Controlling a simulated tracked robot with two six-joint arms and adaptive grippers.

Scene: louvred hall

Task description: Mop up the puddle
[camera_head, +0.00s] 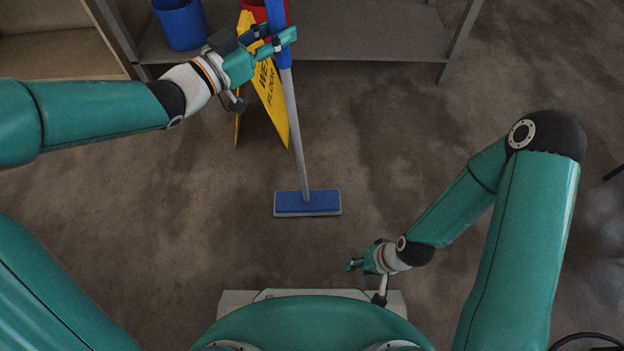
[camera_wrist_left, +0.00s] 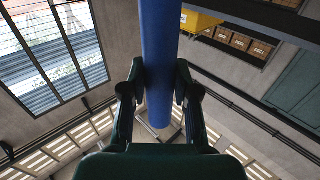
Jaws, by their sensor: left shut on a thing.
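The mop has a blue grip (camera_head: 276,16), a grey pole (camera_head: 296,125) and a flat blue head (camera_head: 307,201) with a grey rim. Its head is low at the floor, in the middle of the head view. My left gripper (camera_head: 277,40) is shut on the blue grip. In the left wrist view the grip (camera_wrist_left: 158,65) stands between both fingers. The puddle is hard to make out; a darker patch of floor (camera_head: 395,165) lies right of the mop head, and I cannot tell if it is wet. My right gripper (camera_head: 355,265) hangs low at the front, away from the mop; its fingers are too small to read.
A yellow wet-floor sign (camera_head: 268,98) stands just left of the pole. Behind it is a grey shelf (camera_head: 370,45) with a blue bucket (camera_head: 181,24) and a partly hidden red one (camera_head: 254,8). The floor around the mop head is otherwise clear.

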